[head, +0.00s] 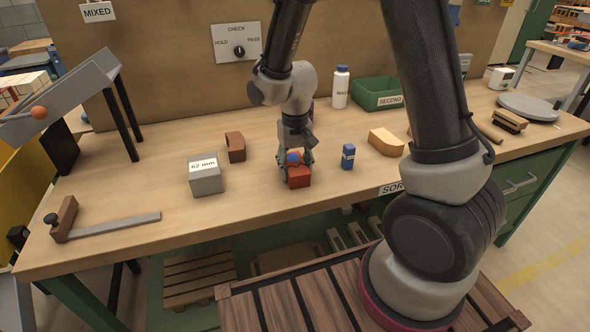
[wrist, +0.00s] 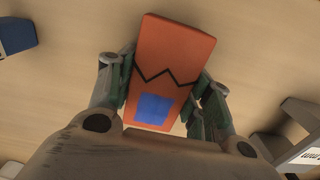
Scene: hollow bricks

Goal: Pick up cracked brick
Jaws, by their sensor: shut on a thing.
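The cracked brick (head: 299,179) is orange-red and stands near the middle of the workbench. In the wrist view the cracked brick (wrist: 178,48) shows a black zigzag line across its face and a blue square below the line. My gripper (head: 294,158) comes down over it from above. In the wrist view my gripper (wrist: 160,95) has one finger against each long side of the brick, and it is shut on it. I cannot tell whether the brick touches the bench or is just above it.
A grey block marked 62 mm (head: 206,175) and a brown brick (head: 235,147) stand to the left. A small blue box (head: 348,157) and a tan brick (head: 386,142) are to the right. A white bottle (head: 340,87) and green SECOND bin (head: 375,85) stand behind.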

